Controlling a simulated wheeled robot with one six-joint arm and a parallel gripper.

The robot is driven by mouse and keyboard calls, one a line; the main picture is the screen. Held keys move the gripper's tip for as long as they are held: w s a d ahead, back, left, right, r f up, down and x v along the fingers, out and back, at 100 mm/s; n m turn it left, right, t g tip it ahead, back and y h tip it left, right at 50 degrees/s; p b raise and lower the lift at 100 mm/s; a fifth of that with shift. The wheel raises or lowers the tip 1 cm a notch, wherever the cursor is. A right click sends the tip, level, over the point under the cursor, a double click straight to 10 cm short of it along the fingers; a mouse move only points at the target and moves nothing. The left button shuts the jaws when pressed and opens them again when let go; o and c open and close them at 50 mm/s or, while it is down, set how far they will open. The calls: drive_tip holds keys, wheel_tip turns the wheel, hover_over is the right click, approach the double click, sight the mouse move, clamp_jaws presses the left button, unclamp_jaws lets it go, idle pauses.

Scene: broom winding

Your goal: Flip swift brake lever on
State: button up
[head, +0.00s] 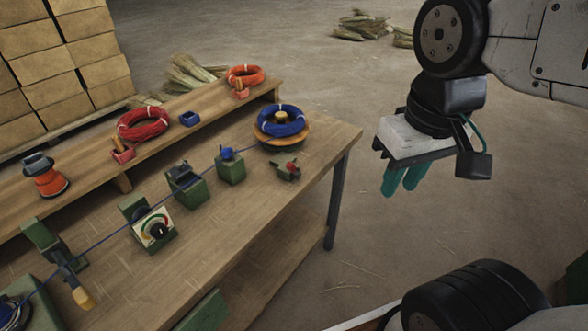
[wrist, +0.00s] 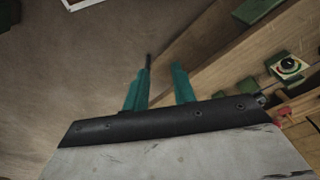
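The swift (head: 284,135), a round wooden turntable with a coil of blue wire (head: 291,121) on it, stands at the bench's far right corner. Just in front of it is a small green block with a red knob (head: 289,167), which looks like the brake lever; its on or off position is too small to tell. My gripper (head: 401,182) hangs to the right of the bench, apart from the lever and over the floor. In the wrist view its two teal fingers (wrist: 162,72) stand apart with nothing between them.
Blue wire runs along the wooden bench (head: 235,213) through green fixtures, including a dial gauge (head: 154,228), which also shows in the wrist view (wrist: 288,66). Floor right of the bench is clear.

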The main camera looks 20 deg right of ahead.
drive_tip(key=shift+a, duration=0.15)
clamp_jaws()
drive_tip(key=w+a+f+n+t+h, duration=0.2)
drive_tip(key=w+a+f+n+h, duration=0.2)
drive_tip(key=w+a+f+n, duration=0.2)
drive_tip(key=w+a+f+n+t+h, duration=0.2)
drive_tip(key=w+a+f+n+h, duration=0.2)
drive_tip(key=w+a+f+n, duration=0.3)
drive_tip(key=w+a+f+n+t+h, duration=0.2)
drive_tip(key=w+a+f+n+h, duration=0.2)
drive_tip(key=w+a+f+n, duration=0.3)
drive_tip(key=shift+w+f+n+t, duration=0.15)
drive_tip(key=shift+w+f+n, duration=0.5)
drive_tip(key=shift+n, duration=0.4)
drive_tip(key=shift+w+f+n+t, duration=0.15)
drive_tip(key=shift+w+f+n, duration=0.3)
drive_tip(key=shift+f+n, duration=0.5)
drive_tip(key=shift+w+r+n, duration=0.25)
drive_tip(key=shift+r+n, duration=0.05)
drive_tip(key=shift+n, duration=0.1)
